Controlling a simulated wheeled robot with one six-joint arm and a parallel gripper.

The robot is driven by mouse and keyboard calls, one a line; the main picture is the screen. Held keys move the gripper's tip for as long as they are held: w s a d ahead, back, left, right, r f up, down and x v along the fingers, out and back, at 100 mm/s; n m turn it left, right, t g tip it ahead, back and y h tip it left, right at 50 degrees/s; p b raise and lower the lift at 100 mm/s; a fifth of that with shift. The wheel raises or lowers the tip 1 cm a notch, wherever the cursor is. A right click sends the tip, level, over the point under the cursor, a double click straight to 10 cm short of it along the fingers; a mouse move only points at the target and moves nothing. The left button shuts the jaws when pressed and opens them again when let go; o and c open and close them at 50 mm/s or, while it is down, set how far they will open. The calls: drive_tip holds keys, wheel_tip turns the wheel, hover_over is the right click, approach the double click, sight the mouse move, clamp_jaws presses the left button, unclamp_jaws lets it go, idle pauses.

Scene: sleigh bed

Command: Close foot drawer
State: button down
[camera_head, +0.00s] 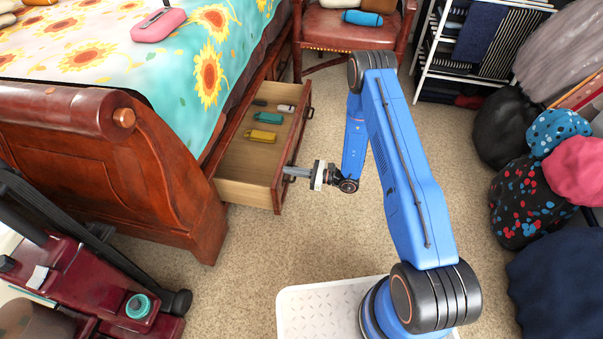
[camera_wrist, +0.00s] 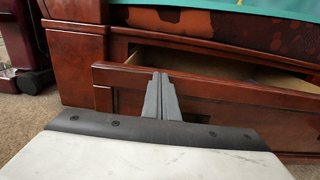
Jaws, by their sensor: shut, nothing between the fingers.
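The foot drawer (camera_head: 236,173) is pulled out from the side of the sleigh bed (camera_head: 135,165), near the footboard. Its inside shows several small items, among them a yellow one (camera_head: 260,136) and a teal one (camera_head: 268,117). My gripper (camera_head: 287,171) is shut and empty, with its fingertips at the outer face of the drawer front, near the end by the footboard. In the wrist view the shut fingers (camera_wrist: 161,95) stand against the drawer front (camera_wrist: 225,92), reaching about its top edge. I cannot tell whether they touch it. The open gap shows behind the drawer front.
A red leather chair (camera_head: 330,28) stands beyond the drawer. A white rack (camera_head: 480,45) is at the back right, and bags and hats (camera_head: 530,200) line the right side. A dark red machine (camera_head: 90,285) stands at the lower left. Carpet (camera_head: 260,240) around the drawer is clear.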

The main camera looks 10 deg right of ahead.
drive_tip(key=x, duration=2.2)
drive_tip(key=shift+a, duration=0.2)
drive_tip(key=shift+f, duration=0.1)
drive_tip(key=shift+w, duration=0.1)
